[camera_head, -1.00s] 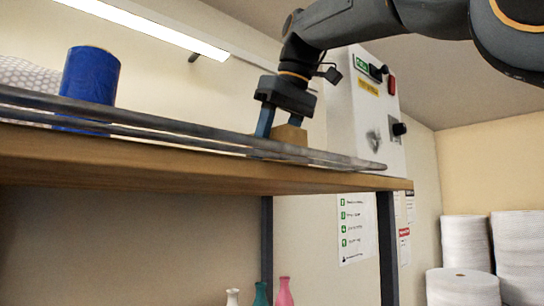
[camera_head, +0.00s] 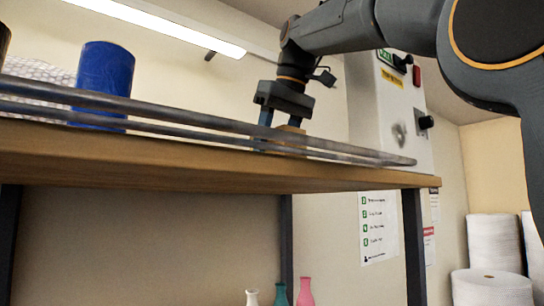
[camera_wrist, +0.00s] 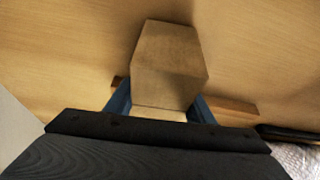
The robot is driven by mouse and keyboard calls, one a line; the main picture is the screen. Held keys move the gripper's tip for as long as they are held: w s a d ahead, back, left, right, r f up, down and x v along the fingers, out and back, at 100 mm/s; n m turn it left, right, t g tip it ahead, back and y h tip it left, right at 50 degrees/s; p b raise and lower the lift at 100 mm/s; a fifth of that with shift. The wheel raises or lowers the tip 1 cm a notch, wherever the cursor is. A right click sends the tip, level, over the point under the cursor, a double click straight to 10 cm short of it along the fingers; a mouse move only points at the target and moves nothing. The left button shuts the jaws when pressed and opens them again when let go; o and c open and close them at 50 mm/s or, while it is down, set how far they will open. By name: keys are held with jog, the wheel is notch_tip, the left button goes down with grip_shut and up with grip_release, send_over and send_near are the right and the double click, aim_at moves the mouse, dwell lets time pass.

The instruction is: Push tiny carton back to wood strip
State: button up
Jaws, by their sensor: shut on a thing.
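The tiny carton (camera_head: 291,130), a plain brown box, is on the wooden shelf board behind the front rails, which partly hide it. In the wrist view the carton (camera_wrist: 168,58) sits between the blue fingers of my gripper (camera_wrist: 160,106), which is shut on it. My gripper (camera_head: 280,128) points down from above in the head view. The wood strip (camera_wrist: 236,107) is a thin darker bar on the board. It shows on both sides of the carton in the wrist view, and its middle is hidden there. I cannot tell whether carton and strip touch.
Metal rails (camera_head: 200,123) run along the shelf's front edge. A blue roll (camera_head: 103,80) stands at left on the shelf. A white control box (camera_head: 392,110) is to the right. Small bottles (camera_head: 305,292) stand below. The board beyond the carton in the wrist view looks clear.

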jog(key=shift+w+a, duration=0.1)
jog(key=shift+w, duration=0.05)
jog(key=o, duration=1.3)
jog(key=shift+w+f, duration=0.15)
jog(key=shift+w, duration=0.1)
jog(key=shift+s, duration=0.15)
jog(key=shift+v, duration=3.95)
